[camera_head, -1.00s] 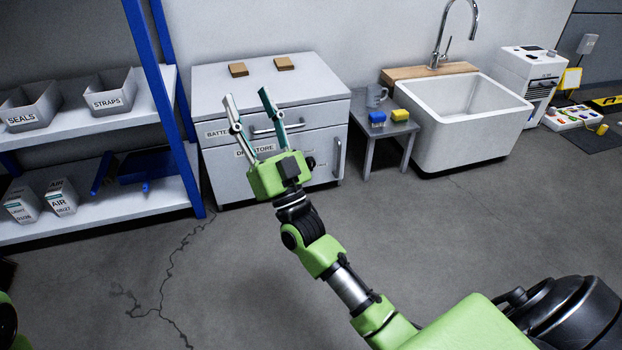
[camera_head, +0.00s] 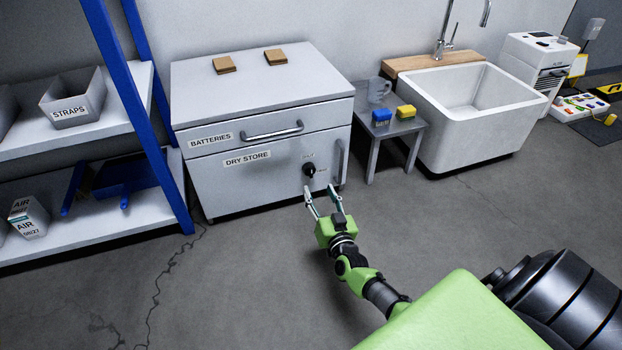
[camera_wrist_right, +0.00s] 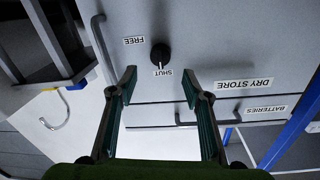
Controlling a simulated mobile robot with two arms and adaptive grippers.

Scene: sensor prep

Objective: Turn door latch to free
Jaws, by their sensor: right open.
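The door latch is a round black knob (camera_head: 308,169) on the front of the DRY STORE door (camera_head: 235,183), near its right side. In the right wrist view, which is upside down, the knob (camera_wrist_right: 160,55) has a white mark turned to the SHUT label (camera_wrist_right: 163,73). The FREE label (camera_wrist_right: 134,41) is beside it. My right gripper (camera_head: 320,190) is open and empty, in front of the door and just below the knob in the head view. Its fingers (camera_wrist_right: 160,80) are spread apart, clear of the knob. My left gripper is out of view.
A vertical door handle (camera_head: 340,161) is right of the knob, and the BATTERIES drawer handle (camera_head: 272,134) is above. A small grey table (camera_head: 402,127) and a white sink (camera_head: 470,125) stand to the right. A blue-posted shelf (camera_head: 135,110) stands left. Floor in front is clear.

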